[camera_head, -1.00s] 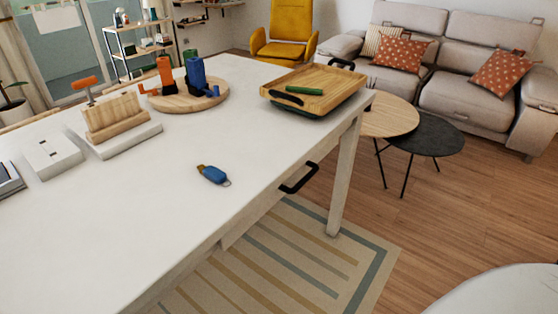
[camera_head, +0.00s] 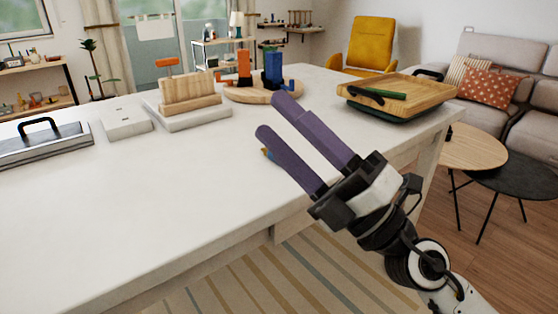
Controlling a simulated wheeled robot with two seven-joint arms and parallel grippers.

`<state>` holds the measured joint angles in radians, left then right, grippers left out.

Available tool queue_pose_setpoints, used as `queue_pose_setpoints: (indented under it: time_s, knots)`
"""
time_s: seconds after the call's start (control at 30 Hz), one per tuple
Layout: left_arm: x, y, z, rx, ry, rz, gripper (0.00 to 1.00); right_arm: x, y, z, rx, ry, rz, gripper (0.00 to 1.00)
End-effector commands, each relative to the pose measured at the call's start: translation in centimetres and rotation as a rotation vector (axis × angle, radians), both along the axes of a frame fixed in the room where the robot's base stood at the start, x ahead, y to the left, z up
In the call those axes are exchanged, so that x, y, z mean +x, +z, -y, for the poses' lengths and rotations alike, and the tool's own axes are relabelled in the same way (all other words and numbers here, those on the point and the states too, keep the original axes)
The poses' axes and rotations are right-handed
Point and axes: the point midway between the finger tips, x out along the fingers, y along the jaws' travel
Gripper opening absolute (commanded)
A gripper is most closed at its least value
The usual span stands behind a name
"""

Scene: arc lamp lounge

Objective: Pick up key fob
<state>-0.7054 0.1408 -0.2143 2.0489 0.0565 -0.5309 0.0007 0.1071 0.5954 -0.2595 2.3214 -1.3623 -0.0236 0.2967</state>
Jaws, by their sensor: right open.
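The key fob (camera_head: 265,153) lies on the white table (camera_head: 150,200). Only a small tan and blue bit of it shows beside one finger of my right gripper; the rest is hidden behind that finger. My right gripper (camera_head: 272,116) reaches in from the lower right with two long purple fingers. The fingers are apart, with only tabletop showing between them. In the picture it overlaps the fob, and I cannot tell its height above the table. My left gripper is out of view.
A wooden tray (camera_head: 425,91) with black handles stands at the table's right end. A round board (camera_head: 240,95) with orange and blue items, a wooden block stand (camera_head: 188,92) and a white box (camera_head: 126,124) stand farther back. The front left tabletop is clear.

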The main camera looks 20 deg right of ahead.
Motion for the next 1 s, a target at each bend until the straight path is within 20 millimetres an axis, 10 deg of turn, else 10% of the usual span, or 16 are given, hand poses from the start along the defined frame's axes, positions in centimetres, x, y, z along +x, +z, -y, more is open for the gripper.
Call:
queue_pose_setpoints:
  time_s: [0.17,0.4,0.6,1.0]
  knots:
    - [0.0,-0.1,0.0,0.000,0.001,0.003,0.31,0.4,-4.3,-5.0,-0.721,0.039,0.179,0.48]
    - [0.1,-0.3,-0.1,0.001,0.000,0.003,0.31,7.0,-9.9,3.6,-1.428,-0.211,0.076,0.48]
    - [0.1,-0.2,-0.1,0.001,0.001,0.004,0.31,9.3,-9.9,9.0,-1.613,-0.361,-0.022,0.48]
    - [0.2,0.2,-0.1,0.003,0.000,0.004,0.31,13.6,-11.8,7.9,-1.625,-0.371,-0.031,0.48]
